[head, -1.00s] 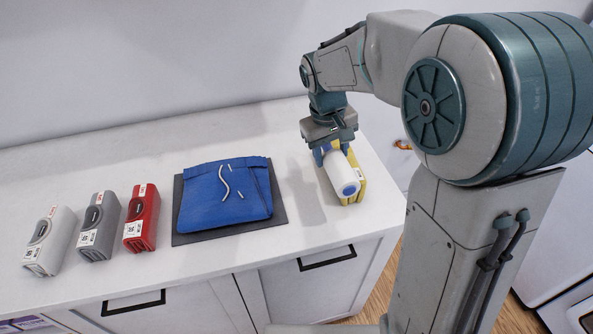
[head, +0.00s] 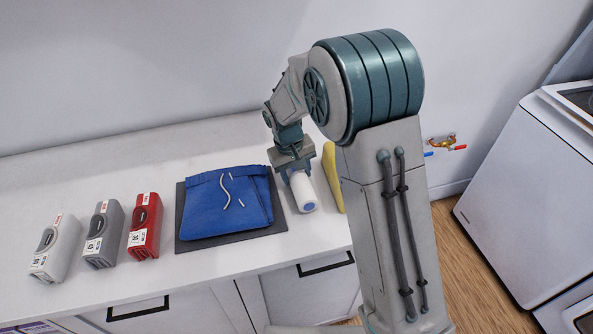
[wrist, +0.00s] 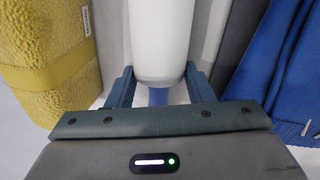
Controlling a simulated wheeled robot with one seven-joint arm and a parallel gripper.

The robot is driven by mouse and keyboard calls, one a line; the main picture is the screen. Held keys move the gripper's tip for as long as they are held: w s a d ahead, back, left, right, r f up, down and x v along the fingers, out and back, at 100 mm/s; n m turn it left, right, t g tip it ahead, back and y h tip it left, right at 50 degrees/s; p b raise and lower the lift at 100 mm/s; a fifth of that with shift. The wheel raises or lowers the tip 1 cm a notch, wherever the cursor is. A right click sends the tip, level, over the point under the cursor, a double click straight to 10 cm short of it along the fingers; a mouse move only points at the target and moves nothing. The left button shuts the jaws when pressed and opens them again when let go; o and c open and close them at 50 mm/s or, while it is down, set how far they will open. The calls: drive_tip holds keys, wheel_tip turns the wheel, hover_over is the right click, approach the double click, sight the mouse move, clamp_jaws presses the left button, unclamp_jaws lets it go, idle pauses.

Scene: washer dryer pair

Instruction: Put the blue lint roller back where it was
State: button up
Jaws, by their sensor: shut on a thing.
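The lint roller (head: 302,193) has a white roll and blue end parts. My gripper (head: 293,177) is shut on it from above, between the blue cloth and the yellow towel. I cannot tell whether the roller touches the counter. In the wrist view, the white roll (wrist: 160,40) lies between the two fingers (wrist: 159,92), with its blue handle (wrist: 158,97) at the near end. My gripper hides part of the handle.
A folded blue cloth (head: 225,205) with white threads lies on a dark mat (head: 205,245). A yellow towel (head: 333,178) is right of the roller, partly behind my arm. White (head: 55,250), grey (head: 103,236) and red (head: 145,228) containers stand at left on the white counter (head: 130,285).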

drive_tip(key=shift+f, duration=0.1)
drive_tip(key=o, duration=0.9)
drive_tip(key=shift+o, duration=0.2)
wheel_tip(320, 180, up, 12)
drive_tip(key=a+b, duration=0.1)
drive_tip(key=shift+s+a, duration=0.3)
drive_tip(key=shift+s, duration=0.15)
drive_tip(key=s+d+r+m+t, duration=0.1)
drive_tip(key=s+d+m, duration=0.1)
drive_tip(key=s+d, duration=0.6)
drive_tip(key=s+d+r+m+t+y, duration=0.1)
drive_tip(key=s+d+m, duration=0.1)
drive_tip(key=s+d, duration=0.7)
drive_tip(key=s, duration=0.6)
drive_tip(key=shift+s+d+r+m+y, duration=0.2)
drive_tip(key=shift+m+y, duration=0.1)
drive_tip(key=shift+m, duration=0.1)
